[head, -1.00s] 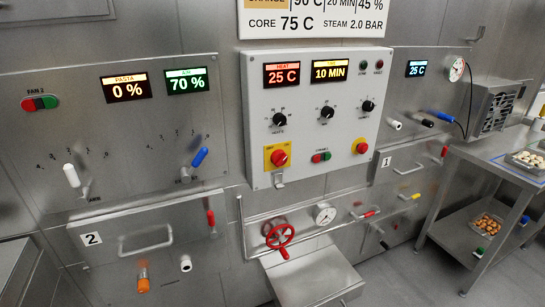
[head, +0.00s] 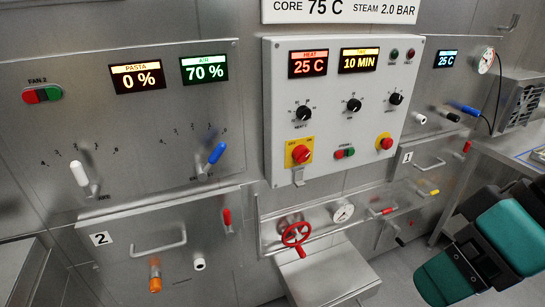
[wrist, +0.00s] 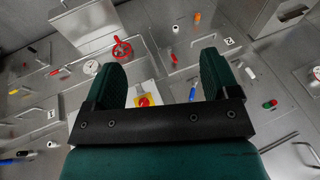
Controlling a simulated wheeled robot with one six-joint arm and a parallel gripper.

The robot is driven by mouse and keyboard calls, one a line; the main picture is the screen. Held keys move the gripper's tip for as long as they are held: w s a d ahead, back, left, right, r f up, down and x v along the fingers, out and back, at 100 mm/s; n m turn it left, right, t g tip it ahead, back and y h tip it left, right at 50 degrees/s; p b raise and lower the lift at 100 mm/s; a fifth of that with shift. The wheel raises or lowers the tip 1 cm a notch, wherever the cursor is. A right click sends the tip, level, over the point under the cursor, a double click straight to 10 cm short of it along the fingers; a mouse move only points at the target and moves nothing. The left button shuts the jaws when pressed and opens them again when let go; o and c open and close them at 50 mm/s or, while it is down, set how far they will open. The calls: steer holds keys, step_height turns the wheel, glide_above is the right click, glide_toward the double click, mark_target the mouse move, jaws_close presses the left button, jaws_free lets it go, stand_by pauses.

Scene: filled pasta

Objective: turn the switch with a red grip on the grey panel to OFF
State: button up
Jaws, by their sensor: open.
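The switch with a red grip (head: 302,153) sits on a yellow plate at the lower left of the light grey panel (head: 280,110) in the head view. Its plate carries small lettering too blurred to read surely. In the wrist view, where the scene is upside down, the red grip (wrist: 143,100) and yellow plate show between my fingers, partly cut off by the black gripper bar. My gripper (wrist: 161,62) is open and empty, its two teal fingers apart. It is away from the panel and touches nothing visible. My teal and black arm shows at lower right in the head view.
A second red knob on yellow (head: 386,143) sits at the panel's lower right. Black dials line the panel's middle. Below are a red valve wheel (head: 296,235) and a gauge (head: 342,212). Levers with blue (head: 217,153) and white (head: 79,173) grips stand out at left.

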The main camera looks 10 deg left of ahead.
steer(key=w+a+f+t+y+b, duration=0.1)
steer(key=w+a+f+y+b, duration=0.25)
steer(key=w+a+f, duration=0.35)
steer(key=m+t+y+b, duration=0.4)
steer(key=m+t+b, duration=0.55)
steer(key=t, duration=0.25)
glide_toward(305, 158)
steer(key=shift+m+h, duration=0.25)
steer(key=shift+m, duration=0.1)
steer(key=p+x, duration=0.8)
steer(key=x, duration=0.2)
steer(key=shift+w+a+r, duration=0.1)
steer(key=shift+a+r, duration=0.05)
steer(key=shift+c, duration=0.5)
steer(key=c, duration=0.8)
